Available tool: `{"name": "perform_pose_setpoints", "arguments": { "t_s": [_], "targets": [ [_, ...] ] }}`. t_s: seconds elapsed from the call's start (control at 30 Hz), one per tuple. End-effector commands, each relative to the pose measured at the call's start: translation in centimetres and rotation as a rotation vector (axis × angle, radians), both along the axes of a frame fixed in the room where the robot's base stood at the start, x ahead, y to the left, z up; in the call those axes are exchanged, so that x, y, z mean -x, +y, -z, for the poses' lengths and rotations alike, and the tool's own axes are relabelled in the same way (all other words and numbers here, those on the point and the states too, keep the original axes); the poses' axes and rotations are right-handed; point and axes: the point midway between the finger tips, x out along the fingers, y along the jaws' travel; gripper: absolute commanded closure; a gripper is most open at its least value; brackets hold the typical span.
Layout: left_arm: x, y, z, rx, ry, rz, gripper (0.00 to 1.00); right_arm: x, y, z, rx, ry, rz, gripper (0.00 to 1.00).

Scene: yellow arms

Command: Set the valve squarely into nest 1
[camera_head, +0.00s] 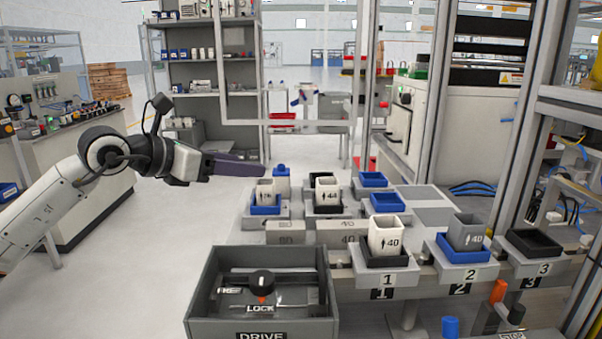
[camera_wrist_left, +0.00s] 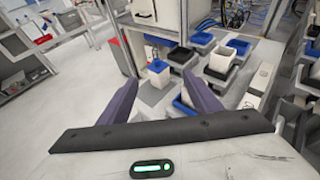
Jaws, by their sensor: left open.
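In the head view, a white block marked 40 (camera_head: 383,236) sits in the black tray of nest 1 (camera_head: 388,279); it looks slightly tilted, but I cannot be sure. A grey block marked 40 (camera_head: 466,233) stands in the blue tray of nest 2 (camera_head: 462,273). Nest 3 (camera_head: 540,268) has an empty black tray. The picture does not make clear which block is the valve. My left gripper (camera_head: 258,170) is open and empty, up at the left behind the nests and apart from them. Its two purple fingers also show spread in the left wrist view (camera_wrist_left: 161,80).
Behind nest 1 stand more holders with white blocks (camera_head: 325,191) and empty blue trays (camera_head: 387,202). A grey open box (camera_head: 330,293) with a black knob (camera_head: 262,283) is at the front. Metal posts (camera_head: 440,110) rise behind the nests. Floor at the left is clear.

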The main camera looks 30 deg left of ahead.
Motion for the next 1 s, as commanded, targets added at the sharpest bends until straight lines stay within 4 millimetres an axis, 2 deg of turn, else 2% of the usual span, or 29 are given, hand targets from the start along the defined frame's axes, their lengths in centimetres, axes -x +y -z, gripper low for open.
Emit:
{"name": "perform_pose_setpoints", "arguments": {
  "t_s": [0.17,0.5,0.67,0.87,1.0],
  "targets": [
    [-0.5,-0.1,0.0,0.003,0.0,0.0,0.42,0.7,0.0,-0.1,0.001,0.015,0.0,0.38],
    [-4.2,-0.9,1.2,0.006,-0.002,-0.001,0.42,1.3,-0.2,-0.9,0.0,0.027,0.006,0.38],
    [-5.0,-1.1,1.6,0.003,-0.001,0.0,0.42,1.3,-0.3,-1.0,0.001,0.028,0.009,0.38],
    [-7.8,-1.4,2.3,0.006,-0.001,0.001,0.42,1.4,-0.6,-2.1,-0.001,0.029,0.015,0.38],
    [-9.3,-1.7,3.1,0.004,-0.002,0.001,0.42,1.5,-0.9,-1.8,0.004,0.036,0.019,0.38]
  ]
}}
